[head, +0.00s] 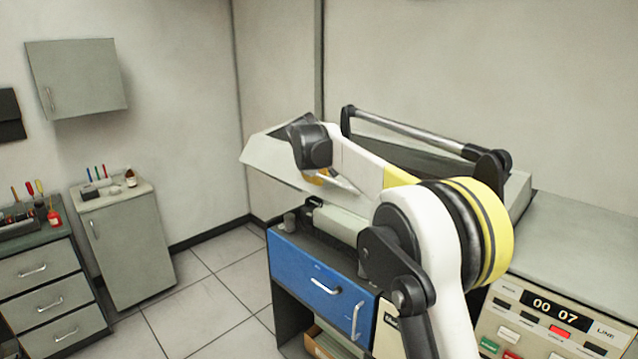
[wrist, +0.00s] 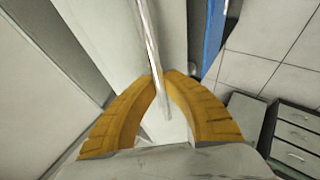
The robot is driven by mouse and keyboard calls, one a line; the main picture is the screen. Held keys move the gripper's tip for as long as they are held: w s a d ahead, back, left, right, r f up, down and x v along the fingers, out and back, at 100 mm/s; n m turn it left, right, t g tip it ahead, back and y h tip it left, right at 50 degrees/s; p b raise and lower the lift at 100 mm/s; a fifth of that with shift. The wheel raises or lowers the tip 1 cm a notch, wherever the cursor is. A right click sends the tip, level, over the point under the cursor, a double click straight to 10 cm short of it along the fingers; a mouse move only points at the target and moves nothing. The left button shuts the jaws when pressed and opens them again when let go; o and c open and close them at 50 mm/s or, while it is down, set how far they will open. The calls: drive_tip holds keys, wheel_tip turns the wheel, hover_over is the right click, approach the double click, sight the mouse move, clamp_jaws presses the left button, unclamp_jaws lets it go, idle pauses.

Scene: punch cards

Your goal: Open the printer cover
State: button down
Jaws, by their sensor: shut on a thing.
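The printer stands on the desk in the head view. Its pale cover (head: 268,158) is tilted, its left part sticking out beyond the desk. My gripper (head: 318,178) is at the cover's front edge in the head view, partly hidden by my own wrist and arm. In the wrist view, the orange fingers of my gripper (wrist: 160,78) are closed together around a thin metal bar (wrist: 146,38), which looks like the cover's handle. My arm hides much of the printer's front, so how far the cover is raised is hard to tell.
A long bar (head: 415,132) with black ends lies across the printer's top. A blue drawer (head: 310,285) is below, and a control panel (head: 550,320) reading 00 07 is at right. Cabinets (head: 125,240) stand at left, with clear floor (head: 215,285) between.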

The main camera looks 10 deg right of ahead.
drive_tip(key=w+d+r+p, duration=0.2)
drive_tip(key=r+p, duration=0.5)
drive_tip(key=r, duration=0.1)
drive_tip(key=w+d+r+g+y+p, duration=0.1)
drive_tip(key=d+r+p, duration=0.2)
drive_tip(key=r+p, duration=0.5)
drive_tip(key=shift+w+y, duration=0.3)
drive_tip(key=shift+w, duration=0.05)
drive_tip(key=shift+r, duration=0.1)
drive_tip(key=c, duration=1.5)
unclamp_jaws()
drive_tip(key=shift+d, duration=0.1)
drive_tip(key=shift+o, duration=0.2)
drive_tip(key=v, duration=1.2)
drive_tip(key=shift+w+r, duration=0.15)
drive_tip(key=shift+w, duration=0.05)
